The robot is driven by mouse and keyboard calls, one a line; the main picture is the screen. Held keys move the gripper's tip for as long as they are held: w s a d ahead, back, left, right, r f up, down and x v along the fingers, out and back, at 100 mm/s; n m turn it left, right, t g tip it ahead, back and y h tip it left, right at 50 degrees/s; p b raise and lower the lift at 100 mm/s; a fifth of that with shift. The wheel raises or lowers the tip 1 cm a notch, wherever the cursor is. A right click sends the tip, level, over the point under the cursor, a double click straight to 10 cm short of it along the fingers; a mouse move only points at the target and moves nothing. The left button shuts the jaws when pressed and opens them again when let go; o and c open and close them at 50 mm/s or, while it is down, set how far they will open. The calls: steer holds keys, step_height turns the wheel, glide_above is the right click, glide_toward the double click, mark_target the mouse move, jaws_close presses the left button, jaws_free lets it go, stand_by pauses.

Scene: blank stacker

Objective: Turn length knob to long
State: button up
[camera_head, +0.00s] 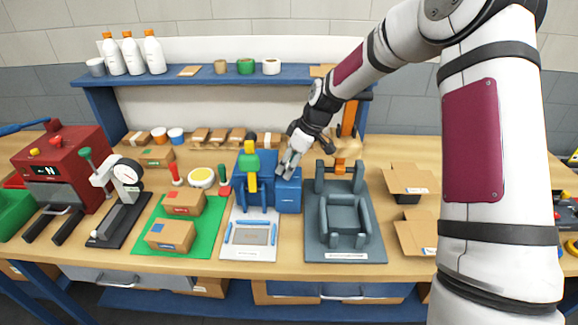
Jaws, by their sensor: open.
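My gripper (287,168) reaches in from the upper right and points down over the blue machine (256,190) at the middle of the bench. Its fingers are open, just above the blue box (288,192) on that machine's right side; I cannot tell whether they touch it. A green and yellow handle (250,170) stands on the machine, left of my gripper. A dark grey fixture (341,220) with a raised frame stands to the right. I cannot make out which part is the length knob; it is too small or hidden.
Cartons (170,235) lie on a green mat (142,242) at left, beside a black and white gauge stand (124,195) and a red machine (66,165). An orange post (349,118) rises behind the grey fixture. A blue shelf (215,77) spans the back.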

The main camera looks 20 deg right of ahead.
steer(key=shift+w+a+f, duration=0.15)
steer(key=shift+f, duration=0.45)
jaws_close()
